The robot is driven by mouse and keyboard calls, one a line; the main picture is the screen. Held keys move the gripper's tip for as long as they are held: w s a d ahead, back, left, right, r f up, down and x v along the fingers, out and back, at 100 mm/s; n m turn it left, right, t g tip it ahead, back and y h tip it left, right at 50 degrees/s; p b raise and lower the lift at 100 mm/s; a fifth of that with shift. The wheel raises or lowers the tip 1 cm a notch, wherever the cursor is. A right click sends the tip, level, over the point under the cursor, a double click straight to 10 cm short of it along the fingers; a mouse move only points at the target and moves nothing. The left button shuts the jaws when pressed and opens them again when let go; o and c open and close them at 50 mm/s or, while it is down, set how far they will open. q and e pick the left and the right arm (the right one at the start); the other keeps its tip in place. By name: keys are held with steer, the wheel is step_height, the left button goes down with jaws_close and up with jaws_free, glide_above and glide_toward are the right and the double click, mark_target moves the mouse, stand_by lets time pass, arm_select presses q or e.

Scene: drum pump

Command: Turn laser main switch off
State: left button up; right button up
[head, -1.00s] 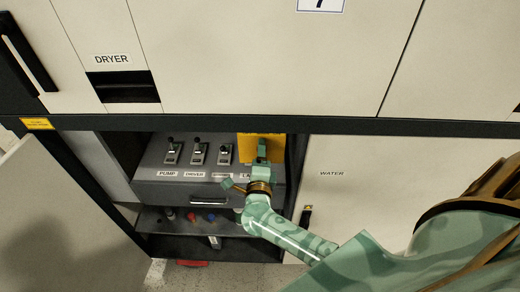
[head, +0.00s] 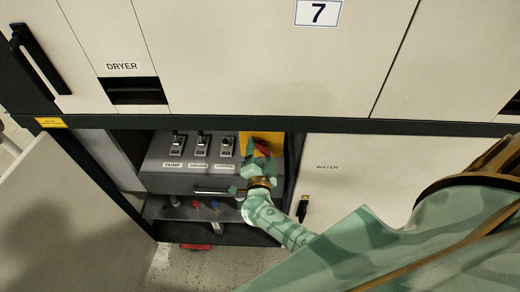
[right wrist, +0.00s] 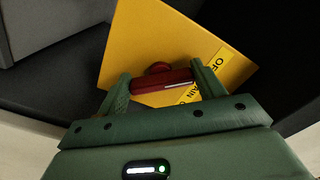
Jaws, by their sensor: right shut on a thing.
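The laser main switch is a red handle (head: 262,146) on a yellow plate (head: 246,139), at the right end of the grey control panel in the open cabinet. In the right wrist view the red handle (right wrist: 160,84) lies across between my two green fingers, in front of the yellow plate (right wrist: 150,35). My right gripper (right wrist: 163,86) is shut on the handle. It also shows in the head view (head: 258,165), reaching in from the lower right and covering part of the plate. The plate's lettering is only partly readable. My left gripper is not in view.
Three lever switches, including PUMP (head: 177,144), stand left of the plate. A bar handle (head: 213,191) and a lower shelf (head: 165,210) with small coloured parts lie below. An open door (head: 80,215) is at left; the WATER panel (head: 350,190) closes the right side.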

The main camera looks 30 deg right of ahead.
steer(key=shift+s+f+n, duration=0.1)
steer(key=shift+f+n, duration=0.05)
steer(key=shift+n, duration=0.45)
steer(key=o, duration=1)
